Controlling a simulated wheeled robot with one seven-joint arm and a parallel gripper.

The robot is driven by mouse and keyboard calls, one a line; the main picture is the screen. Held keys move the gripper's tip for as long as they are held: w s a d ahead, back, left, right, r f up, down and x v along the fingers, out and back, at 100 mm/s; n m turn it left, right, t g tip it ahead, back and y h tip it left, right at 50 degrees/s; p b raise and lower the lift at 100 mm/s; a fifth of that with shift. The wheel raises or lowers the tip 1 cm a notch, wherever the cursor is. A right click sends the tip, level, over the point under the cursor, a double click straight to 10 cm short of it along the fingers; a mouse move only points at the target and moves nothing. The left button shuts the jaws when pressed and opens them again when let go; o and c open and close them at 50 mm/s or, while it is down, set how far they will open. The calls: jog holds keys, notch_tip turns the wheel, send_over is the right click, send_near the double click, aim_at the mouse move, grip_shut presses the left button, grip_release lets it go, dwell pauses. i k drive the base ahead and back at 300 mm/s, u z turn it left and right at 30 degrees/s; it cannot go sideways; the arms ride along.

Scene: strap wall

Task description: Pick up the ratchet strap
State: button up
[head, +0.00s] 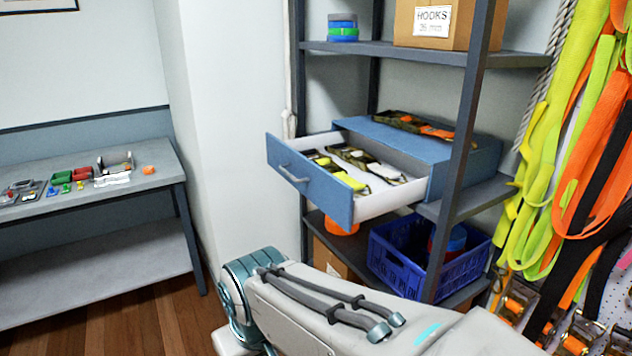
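Several ratchet straps are in view, and I cannot tell which one the task means. A dark strap bundle with orange (432,129) lies on top of the blue drawer unit (385,137) on the middle shelf. The unit's drawer (312,184) is pulled out toward the left front. Inside it lie a strap bundle with yellow (336,171) and a dark bundle with pale parts (365,162). Long yellow-green and orange straps (545,150) hang at the right, with metal ratchets (580,335) low down. My arm crosses the bottom; my gripper is not in view.
A dark shelf post (466,130) stands in front of the drawer unit. A blue crate (405,268) sits on the shelf below. A cardboard box (436,24) and tape rolls (342,28) are above. A grey bench (85,185) with small items stands left; floor before it is clear.

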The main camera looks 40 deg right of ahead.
aim_at(327, 162)
jog(key=u, duration=0.1)
jog(key=k, duration=0.1)
jog(key=z, duration=0.9)
